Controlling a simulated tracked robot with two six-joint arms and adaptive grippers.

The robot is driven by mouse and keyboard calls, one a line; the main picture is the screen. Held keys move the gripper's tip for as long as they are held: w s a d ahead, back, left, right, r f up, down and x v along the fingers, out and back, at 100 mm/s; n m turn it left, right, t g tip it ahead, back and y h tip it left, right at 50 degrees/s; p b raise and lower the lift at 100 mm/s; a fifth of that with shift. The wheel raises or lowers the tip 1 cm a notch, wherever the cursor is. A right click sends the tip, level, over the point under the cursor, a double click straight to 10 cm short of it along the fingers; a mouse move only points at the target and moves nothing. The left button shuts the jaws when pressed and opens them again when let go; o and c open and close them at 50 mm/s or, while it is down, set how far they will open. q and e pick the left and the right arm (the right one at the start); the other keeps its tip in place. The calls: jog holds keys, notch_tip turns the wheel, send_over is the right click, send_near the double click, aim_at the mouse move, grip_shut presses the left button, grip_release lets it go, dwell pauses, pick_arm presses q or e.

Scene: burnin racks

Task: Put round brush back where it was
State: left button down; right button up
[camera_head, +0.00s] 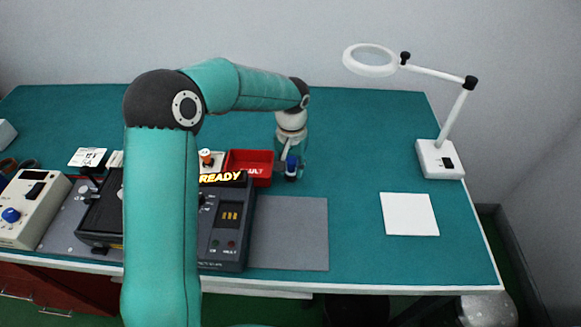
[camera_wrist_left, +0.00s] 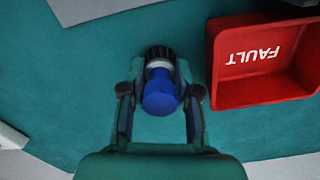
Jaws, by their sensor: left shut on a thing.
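The round brush (camera_head: 291,170) has a blue handle. In the left wrist view the brush (camera_wrist_left: 160,92) shows its blue end, a pale collar and dark bristles beyond. My left gripper (camera_head: 290,176) is shut on it, with one finger on each side; the fingers also show in the left wrist view (camera_wrist_left: 160,108). The brush is over the green mat, just right of the red FAULT bin (camera_head: 262,166). I cannot tell whether the bristles touch the mat. My right gripper is not in view.
A dark tester with a lit READY sign (camera_head: 222,178) stands left, partly hidden by my left arm. A grey mat (camera_head: 300,235) lies in front. A white pad (camera_head: 409,214) and a magnifier lamp (camera_head: 440,158) are at the right. The green bench between them is clear.

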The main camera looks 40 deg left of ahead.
aim_at(291, 160)
pick_arm(q)
jog(key=shift+f, duration=0.45)
jog(key=shift+f, duration=0.1)
jog(key=c, duration=0.8)
grip_release()
jog(key=shift+c, duration=0.2)
notch_tip(291, 160, up, 12)
jog(key=shift+r, duration=0.15)
jog(key=shift+r, duration=0.1)
